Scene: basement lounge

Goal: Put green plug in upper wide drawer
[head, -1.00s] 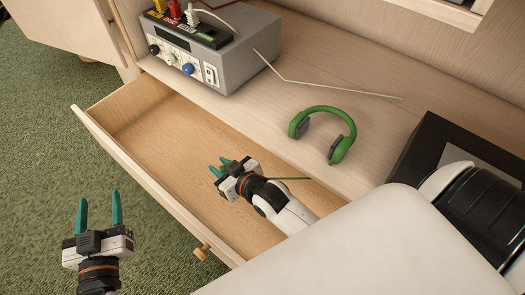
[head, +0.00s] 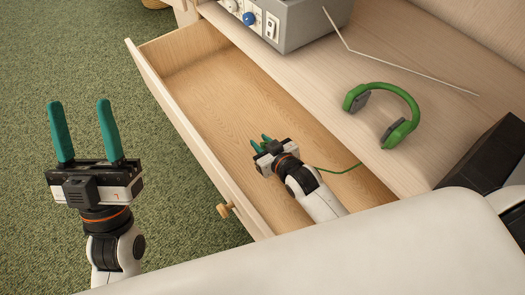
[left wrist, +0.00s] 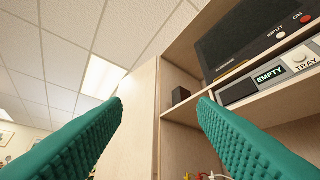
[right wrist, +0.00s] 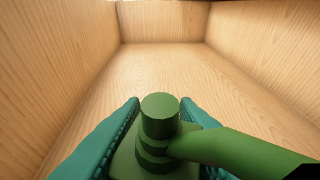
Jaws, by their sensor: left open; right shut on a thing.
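The green plug (right wrist: 158,140) is between the fingers of my right gripper (right wrist: 165,125), with its thick green cord leading off to the right in the right wrist view. In the head view my right gripper (head: 264,143) is inside the open wide drawer (head: 190,133), shut on the plug, which is mostly hidden there. The green cord (head: 338,170) runs from it toward the drawer's right side. Bare wooden drawer floor lies ahead of the plug. My left gripper (head: 86,135) is open and empty above the carpet, outside the drawer; its fingers also show in the left wrist view (left wrist: 160,120).
Green headphones (head: 388,112) lie on the cabinet top beside the drawer. A grey box with knobs (head: 295,22) and a thin white cable (head: 395,60) are behind. The drawer front has a round knob (head: 224,210). The drawer's far half is empty.

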